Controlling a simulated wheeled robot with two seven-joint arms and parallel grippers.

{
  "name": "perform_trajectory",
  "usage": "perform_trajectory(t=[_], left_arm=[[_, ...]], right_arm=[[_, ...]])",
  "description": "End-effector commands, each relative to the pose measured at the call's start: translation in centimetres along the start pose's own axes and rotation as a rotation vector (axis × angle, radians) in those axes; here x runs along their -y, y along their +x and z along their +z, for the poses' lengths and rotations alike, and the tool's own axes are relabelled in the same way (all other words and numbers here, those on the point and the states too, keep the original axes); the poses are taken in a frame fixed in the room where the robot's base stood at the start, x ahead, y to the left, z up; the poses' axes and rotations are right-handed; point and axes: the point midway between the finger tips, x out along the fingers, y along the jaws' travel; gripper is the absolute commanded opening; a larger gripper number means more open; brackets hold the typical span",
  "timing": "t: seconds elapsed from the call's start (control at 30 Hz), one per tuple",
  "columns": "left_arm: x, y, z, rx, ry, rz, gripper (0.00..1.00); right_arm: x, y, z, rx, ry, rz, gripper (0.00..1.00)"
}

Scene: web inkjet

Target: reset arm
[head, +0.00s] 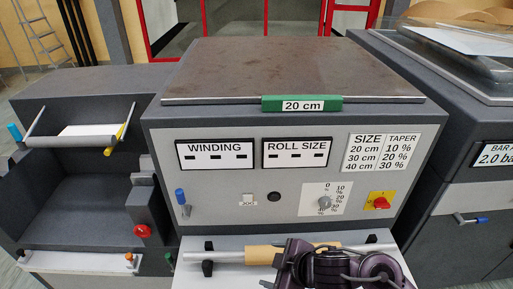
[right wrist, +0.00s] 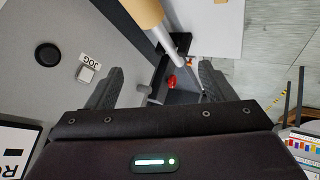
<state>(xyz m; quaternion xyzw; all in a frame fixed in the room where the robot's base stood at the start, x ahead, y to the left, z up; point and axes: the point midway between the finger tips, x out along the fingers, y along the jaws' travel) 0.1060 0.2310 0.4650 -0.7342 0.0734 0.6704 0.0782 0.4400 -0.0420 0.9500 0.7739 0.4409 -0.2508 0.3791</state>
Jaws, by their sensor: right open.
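My right gripper (head: 292,262) is at the bottom middle of the head view, in front of the tan core (head: 262,254) on the metal bar. In the right wrist view the two dark fingers of this gripper (right wrist: 162,74) stand wide apart with nothing held between them. The grey panel with the JOG button (right wrist: 86,74) is beside the left finger, and the metal bar (right wrist: 167,40) with the tan core (right wrist: 144,11) lies beyond the fingertips. Whether a finger touches the panel is unclear. My left gripper is in neither view.
The panel carries a black button (head: 274,196), a taper dial (head: 325,203), a red and yellow switch (head: 380,201) and a blue-tipped lever (head: 182,202). A green "20 cm" tag (head: 302,104) is on the top edge. Dark machines flank it left (head: 75,200) and right (head: 450,150).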

Motion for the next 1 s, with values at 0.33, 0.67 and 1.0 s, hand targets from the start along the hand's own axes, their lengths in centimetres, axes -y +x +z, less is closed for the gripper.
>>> perform_trajectory(t=[0.33, 0.67, 1.0], left_arm=[[0.0, 0.0, 0.1, 0.002, 0.0, 0.0, 0.0], [0.0, 0.0, -0.2, -0.003, 0.0, 0.0, 0.0], [0.0, 0.0, -0.3, -0.004, 0.0, 0.0, 0.0]], right_arm=[[-0.6, -6.4, 5.2, 0.247, 0.604, 0.259, 0.76], [4.0, -11.8, 11.9, 0.497, 0.991, 0.238, 0.76], [6.6, -7.6, 16.6, 0.573, 1.073, 0.204, 0.76]])
